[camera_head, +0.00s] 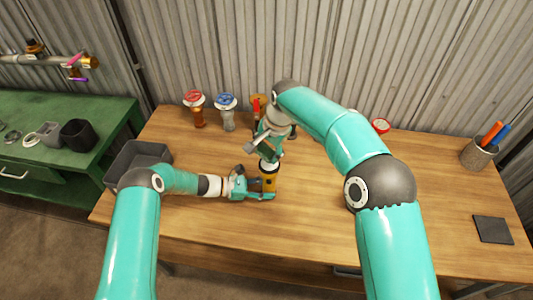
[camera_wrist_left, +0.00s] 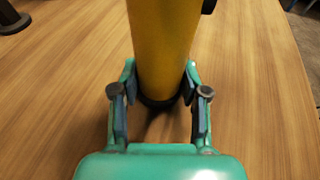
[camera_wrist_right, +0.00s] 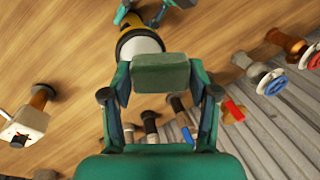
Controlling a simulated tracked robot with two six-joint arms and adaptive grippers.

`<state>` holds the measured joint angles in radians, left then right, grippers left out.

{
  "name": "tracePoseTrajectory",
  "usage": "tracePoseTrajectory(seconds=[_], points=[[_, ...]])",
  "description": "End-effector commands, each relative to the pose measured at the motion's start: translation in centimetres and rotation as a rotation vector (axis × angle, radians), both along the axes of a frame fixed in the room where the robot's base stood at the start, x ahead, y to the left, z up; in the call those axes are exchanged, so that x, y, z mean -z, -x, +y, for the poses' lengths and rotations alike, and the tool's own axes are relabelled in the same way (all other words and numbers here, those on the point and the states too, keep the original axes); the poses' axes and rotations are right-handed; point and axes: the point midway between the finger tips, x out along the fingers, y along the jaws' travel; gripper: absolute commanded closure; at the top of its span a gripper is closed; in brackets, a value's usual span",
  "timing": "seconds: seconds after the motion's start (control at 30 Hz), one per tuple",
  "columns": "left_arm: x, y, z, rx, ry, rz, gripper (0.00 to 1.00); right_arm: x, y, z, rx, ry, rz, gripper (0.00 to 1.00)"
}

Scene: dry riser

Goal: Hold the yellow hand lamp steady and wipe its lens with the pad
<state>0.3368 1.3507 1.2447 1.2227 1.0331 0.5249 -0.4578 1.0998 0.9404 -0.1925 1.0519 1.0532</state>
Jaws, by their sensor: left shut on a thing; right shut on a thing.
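The yellow hand lamp (camera_head: 269,183) stands upright on the wooden table. In the left wrist view its yellow body (camera_wrist_left: 166,45) rises between the fingers of my left gripper (camera_wrist_left: 160,98), shut on it low down. My left gripper (camera_head: 262,195) also shows in the head view. My right gripper (camera_wrist_right: 160,95) is shut on a grey-green pad (camera_wrist_right: 160,74). In the right wrist view the lamp's pale lens (camera_wrist_right: 139,46) shows just beyond the pad, which covers part of it. I cannot tell whether pad and lens touch. In the head view my right arm hides the pad.
A grey bin (camera_head: 143,153) stands at the table's left. Red-wheeled (camera_head: 194,98) and blue-wheeled (camera_head: 225,100) valves stand at the back. A pen pot (camera_head: 478,154) and a dark flat square (camera_head: 493,230) are at the right. The front middle of the table is clear.

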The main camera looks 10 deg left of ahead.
Motion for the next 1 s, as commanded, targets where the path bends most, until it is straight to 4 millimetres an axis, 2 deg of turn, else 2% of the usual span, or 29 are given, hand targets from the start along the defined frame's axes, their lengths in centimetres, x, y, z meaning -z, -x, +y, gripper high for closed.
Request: tracePoseTrajectory(seconds=[0.17, 0.37, 1.0], points=[[0.2, 0.0, 0.1, -0.003, -0.006, 0.001, 0.75, -1.5, -0.1, 0.0, 0.001, -0.002, -0.004, 0.68], [0.2, 0.0, 0.1, -0.003, -0.006, 0.001, 0.75, -1.9, -0.1, -0.4, 0.001, -0.003, -0.003, 0.68], [0.2, -0.1, 0.1, -0.004, -0.006, 0.001, 0.75, -1.9, -0.1, -7.5, 0.001, -0.003, -0.003, 0.68]])
